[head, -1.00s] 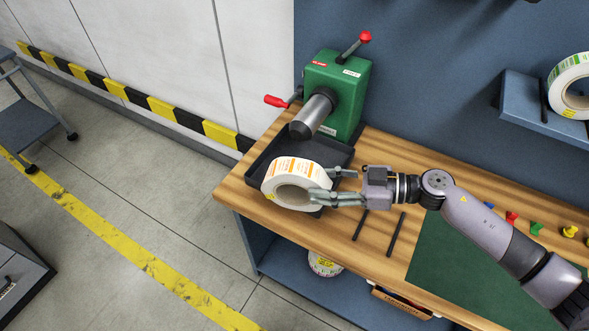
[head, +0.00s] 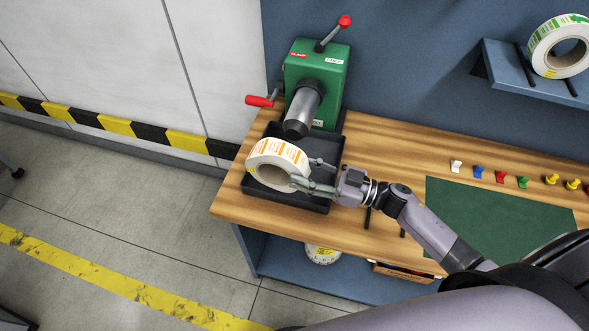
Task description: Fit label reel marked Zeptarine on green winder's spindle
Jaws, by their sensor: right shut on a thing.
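The green winder (head: 317,74) stands at the back left of the wooden bench, with a grey spindle (head: 303,107) pointing toward me and a red-knobbed lever on top. My right gripper (head: 308,174) is shut on a white label reel with orange labels (head: 283,152), holding it by its right side. The reel is in front of and slightly below the spindle's end, apart from it, above the black tray. Its open core faces me. The name on the labels is too small to read. My left gripper is not in view.
A black tray (head: 322,205) lies under the winder. A reel with green labels (head: 558,47) stands on a blue wall shelf (head: 504,72). Another reel (head: 322,255) sits below the bench. Several coloured pegs (head: 501,177) stand behind a green mat (head: 490,215).

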